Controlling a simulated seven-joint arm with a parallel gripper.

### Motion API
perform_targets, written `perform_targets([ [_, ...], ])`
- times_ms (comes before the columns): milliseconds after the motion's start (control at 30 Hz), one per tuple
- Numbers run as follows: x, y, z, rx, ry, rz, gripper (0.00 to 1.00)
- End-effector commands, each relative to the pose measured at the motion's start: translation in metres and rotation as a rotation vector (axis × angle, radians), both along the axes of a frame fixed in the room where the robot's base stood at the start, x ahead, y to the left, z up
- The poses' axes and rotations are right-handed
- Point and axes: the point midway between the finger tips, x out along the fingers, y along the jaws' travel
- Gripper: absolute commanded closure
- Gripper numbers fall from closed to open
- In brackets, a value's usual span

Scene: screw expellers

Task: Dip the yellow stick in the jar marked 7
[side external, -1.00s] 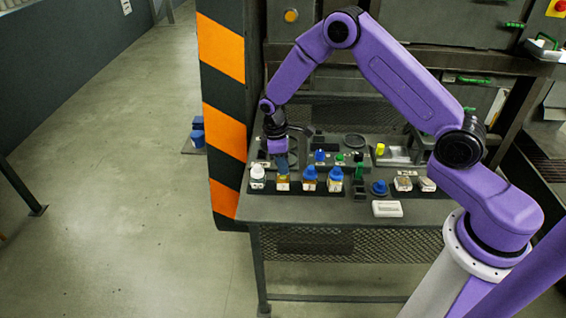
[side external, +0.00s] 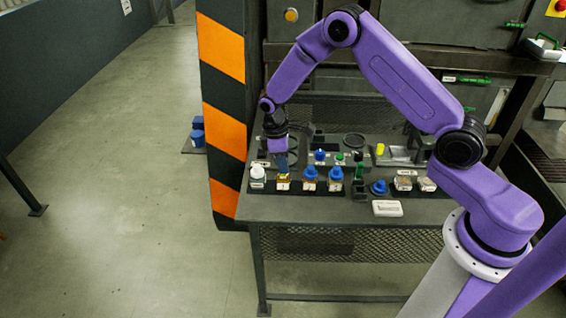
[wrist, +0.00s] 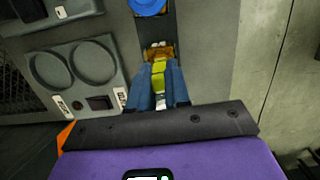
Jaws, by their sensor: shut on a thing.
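My gripper (side external: 282,166) points down over the row of jars at the left of the bench. In the wrist view its two blue fingers (wrist: 159,88) are shut on the yellow stick (wrist: 158,77). The stick's far end is at the mouth of an open jar with amber contents (wrist: 158,52). I cannot tell how deep the tip is. In the side view this jar (side external: 283,184) stands below my fingers, second from the left. Its number is too small to read, and the stick is mostly hidden there.
A white-capped jar (side external: 258,175) stands to the left, and blue-capped jars (side external: 310,176) (side external: 335,176) to the right. A loose blue cap (side external: 379,187) and a white box (side external: 387,208) lie further right. A tray with two round recesses (wrist: 75,72) lies beside the jars.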

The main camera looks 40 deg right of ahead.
Motion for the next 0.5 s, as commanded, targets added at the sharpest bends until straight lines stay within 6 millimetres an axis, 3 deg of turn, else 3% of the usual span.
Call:
perform_targets([
  [500, 0.000, 0.000, 0.018, 0.001, -0.001, -0.001, 1.00],
])
